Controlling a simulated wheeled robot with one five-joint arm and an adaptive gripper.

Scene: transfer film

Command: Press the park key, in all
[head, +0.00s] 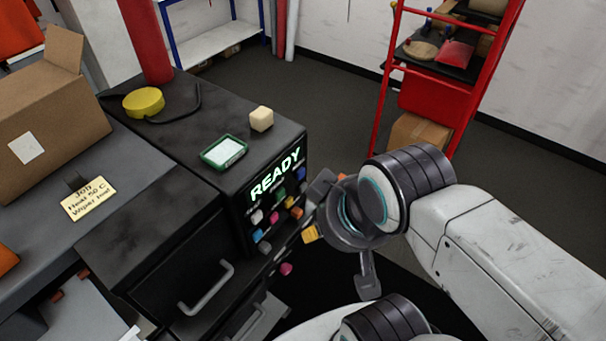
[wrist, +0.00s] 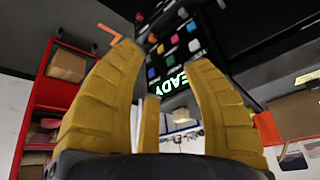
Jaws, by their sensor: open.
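In the head view a yellow fingertip is just right of the keys; contact cannot be told.
A job card (head: 88,198) and a cardboard box (head: 50,105) are at left. A red shelf rack (head: 437,97) stands behind my arm. Floor between is clear.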

